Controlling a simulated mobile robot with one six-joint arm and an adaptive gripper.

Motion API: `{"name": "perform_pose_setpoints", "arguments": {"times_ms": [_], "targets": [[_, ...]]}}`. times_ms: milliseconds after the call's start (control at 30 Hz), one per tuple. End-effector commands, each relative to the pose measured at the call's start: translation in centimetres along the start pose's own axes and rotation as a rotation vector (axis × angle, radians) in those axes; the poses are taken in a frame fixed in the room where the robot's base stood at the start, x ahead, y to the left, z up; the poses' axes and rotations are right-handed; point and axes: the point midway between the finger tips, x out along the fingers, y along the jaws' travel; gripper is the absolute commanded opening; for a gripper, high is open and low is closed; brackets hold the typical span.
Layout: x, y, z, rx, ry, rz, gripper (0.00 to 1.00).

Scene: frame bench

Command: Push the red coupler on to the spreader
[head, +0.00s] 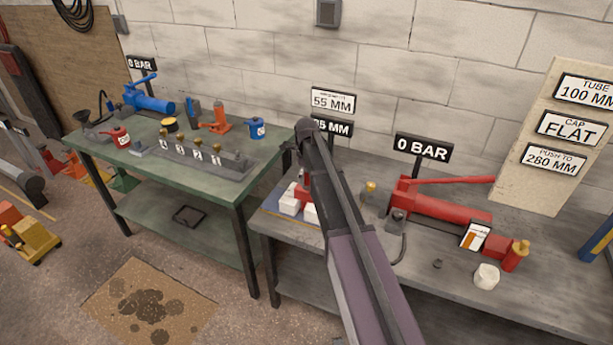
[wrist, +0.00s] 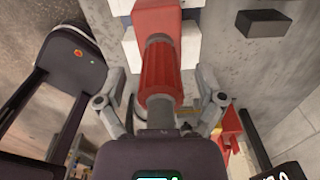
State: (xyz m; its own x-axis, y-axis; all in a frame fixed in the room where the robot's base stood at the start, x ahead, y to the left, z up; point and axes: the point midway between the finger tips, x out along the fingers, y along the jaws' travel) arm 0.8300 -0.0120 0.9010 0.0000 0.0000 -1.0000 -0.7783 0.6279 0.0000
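In the wrist view, the ribbed red coupler (wrist: 160,75) is in the middle, in line with the red body of the spreader (wrist: 157,18). A grey neck shows between them, and a grey cylinder shows at the coupler's near end. How far the coupler sits on the neck I cannot tell. My gripper (wrist: 160,82) has its fingers on either side of the coupler, with visible gaps, so it looks open. In the head view, part of the red spreader (head: 301,190) shows on white blocks on the right bench. My arm hides the coupler and gripper there.
A red pump (head: 440,205) stands on the grey bench (head: 550,290), right of my arm, with a black hose beside it. A "0 BAR" sign (head: 422,149) stands behind it. A white lump (head: 487,276) lies nearer the front. The green bench (head: 105,160) holds several tools.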

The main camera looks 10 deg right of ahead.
Motion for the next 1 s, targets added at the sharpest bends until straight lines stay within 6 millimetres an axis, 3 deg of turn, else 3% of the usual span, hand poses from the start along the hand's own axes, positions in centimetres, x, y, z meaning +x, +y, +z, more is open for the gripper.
{"name": "perform_pose_setpoints", "arguments": {"times_ms": [467,1000], "targets": [[-0.7,0.0,0.0,0.000,0.000,0.000,0.88],[-4.2,0.1,0.1,0.000,0.000,0.000,0.88]]}}
